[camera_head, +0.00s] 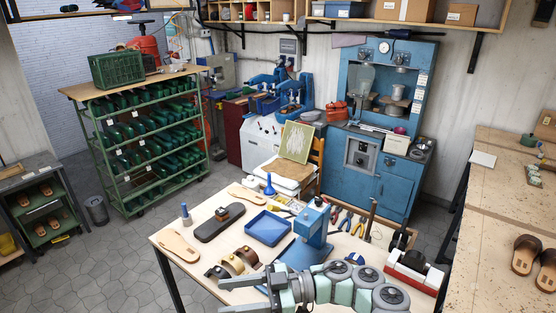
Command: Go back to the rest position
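My gripper (232,296) is at the bottom of the head view, over the front part of the worktable (172,235). Its two pale fingers point left and stand apart, with nothing visible between them. My arm reaches in from the lower right, and its lower part is cut off by the frame edge. Curved brown strap pieces (232,265) lie just behind the fingers. A blue press (312,228) stands on the table behind my arm. I cannot tell the exact height of the gripper above the table.
The table also holds a blue tray (268,228), a dark sole (219,224), a tan sole (179,246), a blue funnel (269,186), hand tools and a red-and-white box (413,272). A green rack (150,140) stands at left.

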